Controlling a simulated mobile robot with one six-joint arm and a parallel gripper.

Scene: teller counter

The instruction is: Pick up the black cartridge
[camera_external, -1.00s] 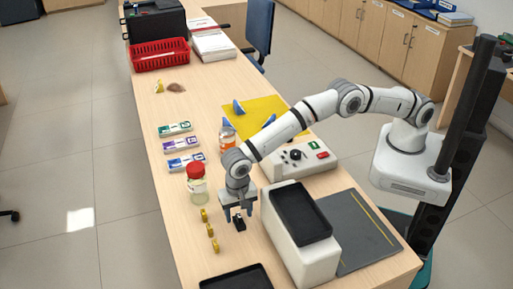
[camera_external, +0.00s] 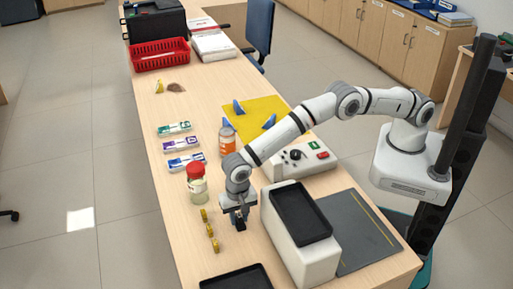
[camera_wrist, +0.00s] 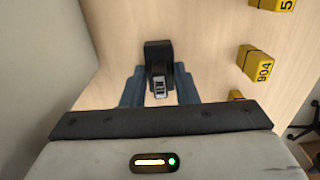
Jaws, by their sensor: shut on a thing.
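The black cartridge (camera_wrist: 158,62) sits between the two fingers of my gripper (camera_wrist: 159,88) in the wrist view, with a small pale patch on its near end. My gripper (camera_external: 238,219) points down at the counter in the external view and is shut on the cartridge. The cartridge (camera_external: 239,225) shows there as a small dark block at the fingertips, at or just above the wooden counter top. I cannot tell whether it still touches the counter.
Yellow numbered tags (camera_external: 210,230) stand just left of my gripper. A red-capped jar (camera_external: 196,184) and an orange bottle (camera_external: 226,139) are behind. A white machine with a black tray (camera_external: 300,216) stands close on the right. A black tray (camera_external: 236,279) lies in front.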

